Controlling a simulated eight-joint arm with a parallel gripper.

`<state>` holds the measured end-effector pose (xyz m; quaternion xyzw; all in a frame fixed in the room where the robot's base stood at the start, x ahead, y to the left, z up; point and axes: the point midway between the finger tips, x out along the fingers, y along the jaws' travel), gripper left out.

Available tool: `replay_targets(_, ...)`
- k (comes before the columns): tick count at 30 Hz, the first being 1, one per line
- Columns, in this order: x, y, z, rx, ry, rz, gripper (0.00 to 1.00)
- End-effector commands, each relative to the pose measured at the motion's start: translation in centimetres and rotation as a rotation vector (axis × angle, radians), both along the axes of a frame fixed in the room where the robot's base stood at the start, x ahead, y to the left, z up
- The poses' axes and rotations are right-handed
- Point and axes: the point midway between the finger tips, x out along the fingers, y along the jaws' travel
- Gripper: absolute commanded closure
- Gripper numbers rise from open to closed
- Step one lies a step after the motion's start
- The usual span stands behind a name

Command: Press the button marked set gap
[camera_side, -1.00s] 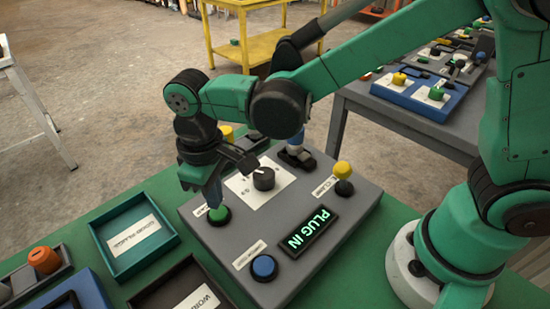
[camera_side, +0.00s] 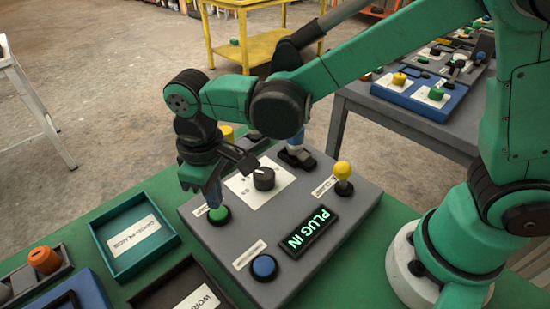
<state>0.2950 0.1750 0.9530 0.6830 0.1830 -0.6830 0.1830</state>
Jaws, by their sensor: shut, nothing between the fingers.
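A grey control panel (camera_side: 205,252) lies on the green table. A green button (camera_side: 219,213) in a dark ring sits at its left edge. My gripper (camera_side: 214,203) is shut and points down at this button, with its tips at or just over the cap; contact is hard to tell. A blue button (camera_side: 264,267) sits at the panel's front, beside a white label (camera_side: 249,254). The label lettering is too small to read, so I cannot tell which button is marked set gap.
The panel also bears a black rotary knob (camera_side: 264,178), a yellow-topped lever (camera_side: 343,171) and a lit display (camera_side: 309,230) reading PLUG IN. A green tray (camera_side: 109,258) and a dark tray (camera_side: 150,298) lie left of the panel. A yellow table (camera_side: 245,53) stands behind.

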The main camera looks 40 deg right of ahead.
Motion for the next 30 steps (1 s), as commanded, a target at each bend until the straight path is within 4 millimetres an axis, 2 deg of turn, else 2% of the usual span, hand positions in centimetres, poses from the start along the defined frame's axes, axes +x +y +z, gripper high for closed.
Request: replay_targets(30,0.0,0.0,-2.0,0.000,0.000,0.000,1.00)
